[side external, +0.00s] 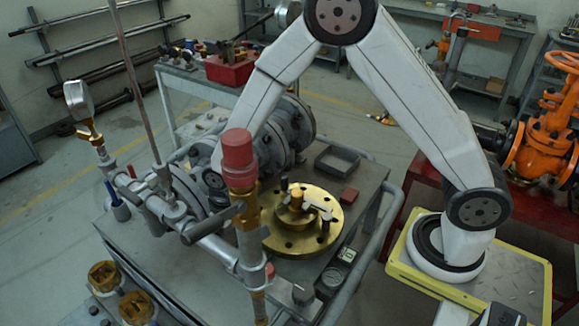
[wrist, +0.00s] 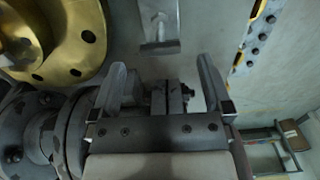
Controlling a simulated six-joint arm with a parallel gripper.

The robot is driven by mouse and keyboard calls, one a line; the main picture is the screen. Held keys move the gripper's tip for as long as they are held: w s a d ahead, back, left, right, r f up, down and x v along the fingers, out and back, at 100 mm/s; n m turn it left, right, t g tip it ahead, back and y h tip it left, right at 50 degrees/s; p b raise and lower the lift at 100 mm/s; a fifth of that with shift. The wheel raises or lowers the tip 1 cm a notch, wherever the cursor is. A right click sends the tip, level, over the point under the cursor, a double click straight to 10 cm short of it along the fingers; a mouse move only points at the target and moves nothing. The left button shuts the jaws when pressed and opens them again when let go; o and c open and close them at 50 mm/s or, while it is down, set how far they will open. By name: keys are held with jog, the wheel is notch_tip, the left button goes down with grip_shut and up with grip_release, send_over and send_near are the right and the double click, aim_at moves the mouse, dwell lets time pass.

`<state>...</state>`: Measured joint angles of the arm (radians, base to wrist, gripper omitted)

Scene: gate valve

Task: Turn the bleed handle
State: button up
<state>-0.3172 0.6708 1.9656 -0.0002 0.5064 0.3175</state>
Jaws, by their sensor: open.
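A dark grey lever (side external: 208,223) juts left from the brass fitting (side external: 243,200) under a red cap (side external: 238,158) in the side view. It looks like the bleed handle, but I cannot be sure. In the wrist view my gripper (wrist: 162,80) is open, its two grey fingers wide apart. A small grey block with a bolt shows between and behind the fingers, and I cannot tell whether it is part of the handle. In the side view my wrist comes down behind the pipework, and my fingers are hidden there.
A brass flange (side external: 305,228) lies on the grey cart top (side external: 345,185) and shows at the wrist view's upper left (wrist: 60,35). A pressure gauge (side external: 78,100) and grey pipes (side external: 165,205) stand at the left. A dark tray (side external: 338,160) sits behind the flange.

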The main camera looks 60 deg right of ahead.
aim_at(235, 244)
jog(key=shift+f, duration=2.1)
jog(key=c, duration=1.3)
